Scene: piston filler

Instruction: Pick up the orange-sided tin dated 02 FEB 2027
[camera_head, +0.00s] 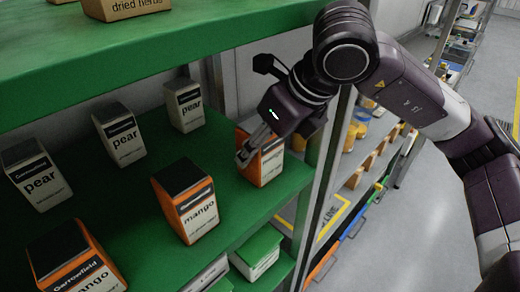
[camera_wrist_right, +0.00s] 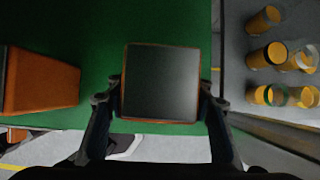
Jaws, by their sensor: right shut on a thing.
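An orange-sided tin (camera_head: 270,163) with a dark top and a pale label stands at the right end of the green shelf. My right gripper (camera_head: 250,148) reaches it from above and is shut on it. In the right wrist view the tin's dark square top (camera_wrist_right: 161,81) lies between the two fingers (camera_wrist_right: 157,98), one against each side. It looks upright, at shelf level. Two more orange-sided tins, both marked mango, stand at the middle (camera_head: 186,199) and front left (camera_head: 74,261). No date is readable on any tin. My left gripper is not in view.
White pear tins (camera_head: 119,134) stand further back on the same shelf. A green upper shelf (camera_head: 200,32) hangs above, and a metal post (camera_head: 322,180) rises just right of the held tin. Lower down are green-topped boxes (camera_head: 258,253).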

